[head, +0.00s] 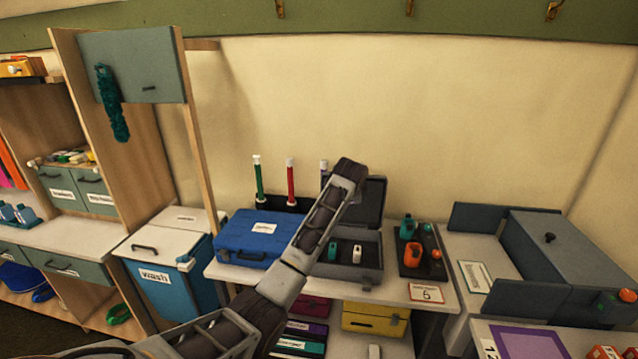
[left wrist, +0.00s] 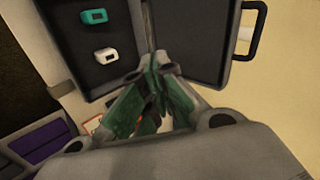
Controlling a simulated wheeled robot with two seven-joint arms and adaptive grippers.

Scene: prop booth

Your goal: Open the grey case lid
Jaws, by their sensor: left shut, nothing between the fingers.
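The grey case (head: 372,277) sits on the white bench with its lid (head: 370,205) raised and standing open at the back. In the left wrist view the lid (left wrist: 190,40) is on the right, with a black handle (left wrist: 252,50) on its edge. The open base (left wrist: 112,25) is on the left, holding a teal item (left wrist: 94,16) and a white item (left wrist: 106,54). My left gripper (left wrist: 152,105), with green fingers, is shut and empty near the side of the case. In the head view my left arm covers part of the case and lid. My right gripper is out of view.
A blue case (head: 245,232) stands left of the grey case. A dark tray (head: 418,262) with orange and teal items lies to its right. Red, green and purple upright tubes (head: 290,180) stand behind. A numbered card (head: 427,293) lies at the bench front.

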